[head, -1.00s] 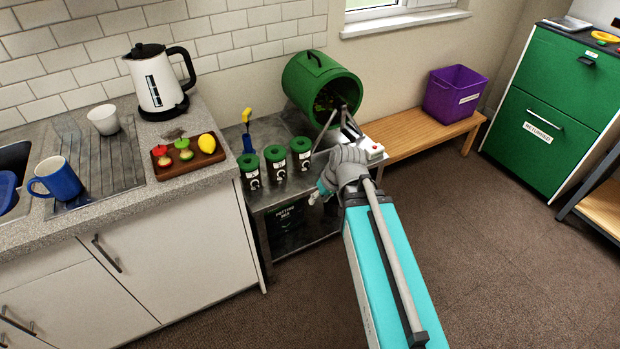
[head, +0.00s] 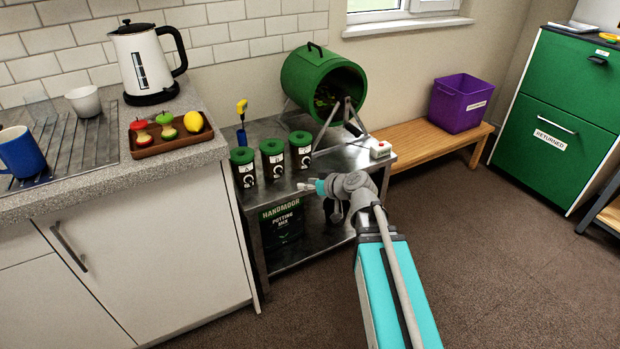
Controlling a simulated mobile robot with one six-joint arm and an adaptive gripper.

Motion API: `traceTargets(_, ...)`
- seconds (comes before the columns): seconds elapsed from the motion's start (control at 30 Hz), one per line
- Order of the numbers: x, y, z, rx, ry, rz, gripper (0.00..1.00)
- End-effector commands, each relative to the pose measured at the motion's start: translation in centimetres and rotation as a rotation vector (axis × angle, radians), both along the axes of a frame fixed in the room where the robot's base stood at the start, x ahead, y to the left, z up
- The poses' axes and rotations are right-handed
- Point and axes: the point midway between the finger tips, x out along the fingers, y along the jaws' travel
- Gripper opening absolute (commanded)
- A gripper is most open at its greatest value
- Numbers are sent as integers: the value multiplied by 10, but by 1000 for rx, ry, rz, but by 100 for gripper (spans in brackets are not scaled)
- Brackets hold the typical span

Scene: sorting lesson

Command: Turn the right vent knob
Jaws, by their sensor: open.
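Three dark canisters with green lids stand in a row on the metal bench (head: 330,172), each with a small pale knob on its front. The right canister (head: 300,147) has the right vent knob (head: 305,162). The middle canister (head: 272,155) and left canister (head: 242,165) stand beside it. My gripper (head: 302,187) is open and empty, its fingers pointing left, just below the right canister in the picture and apart from it. The exact way the right knob is turned is too small to tell.
A green drum composter (head: 318,85) stands behind the canisters, with a white box with a red button (head: 380,150) at the bench's right. A yellow-handled tool (head: 241,108) stands in a blue holder behind them. The counter (head: 180,165) edge lies left.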

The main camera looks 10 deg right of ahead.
Motion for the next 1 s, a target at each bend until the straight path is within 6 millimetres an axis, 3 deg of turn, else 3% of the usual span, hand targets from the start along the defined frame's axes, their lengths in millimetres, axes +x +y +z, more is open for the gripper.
traceTargets(0.03, 5, -3, -15, 9, -33, -10, 47)
traceTargets(0.6, 53, -55, -65, 59, -377, -207, 47)
traceTargets(1.0, 65, -83, -82, 56, -468, -315, 47)
